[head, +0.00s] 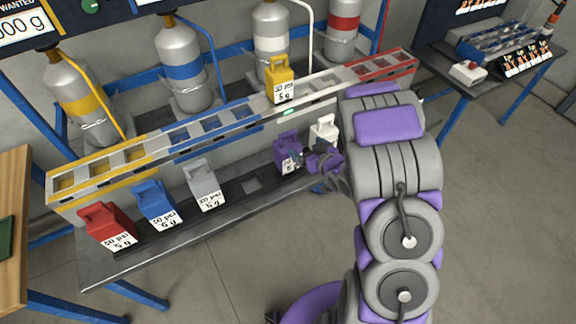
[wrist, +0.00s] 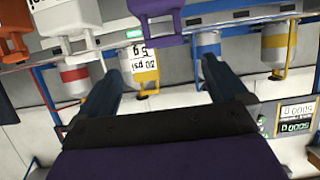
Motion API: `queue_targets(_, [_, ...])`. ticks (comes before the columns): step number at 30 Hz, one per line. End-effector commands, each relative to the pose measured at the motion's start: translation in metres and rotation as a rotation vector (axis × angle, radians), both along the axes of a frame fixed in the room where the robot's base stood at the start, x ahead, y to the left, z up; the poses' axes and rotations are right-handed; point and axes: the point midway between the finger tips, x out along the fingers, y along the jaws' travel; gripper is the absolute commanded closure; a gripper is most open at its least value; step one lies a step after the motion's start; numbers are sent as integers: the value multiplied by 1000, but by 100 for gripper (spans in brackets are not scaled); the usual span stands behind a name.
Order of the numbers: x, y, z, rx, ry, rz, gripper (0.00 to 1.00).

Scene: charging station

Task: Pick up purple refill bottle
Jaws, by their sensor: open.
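The purple refill bottle (head: 287,150) stands upright on the dark lower shelf, with a white label on its front. In the wrist view its purple body (wrist: 157,8) is cut off by the top edge, above the gap between my fingers. My gripper (head: 322,163) is just right of the bottle in the head view, close to its side. In the wrist view my gripper (wrist: 165,72) has its two dark fingers spread apart with nothing held between them. I cannot tell whether a finger touches the bottle.
A white bottle (head: 324,131) stands right behind my gripper. Grey (head: 204,186), blue (head: 157,204) and red (head: 107,226) bottles stand left on the shelf (head: 190,231). A yellow bottle (head: 279,80) sits on the slotted rack (head: 215,128) above. Floor in front is clear.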

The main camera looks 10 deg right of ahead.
Motion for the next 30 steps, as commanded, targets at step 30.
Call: queue_targets(30, [116,43,-56,1,-1,0,0])
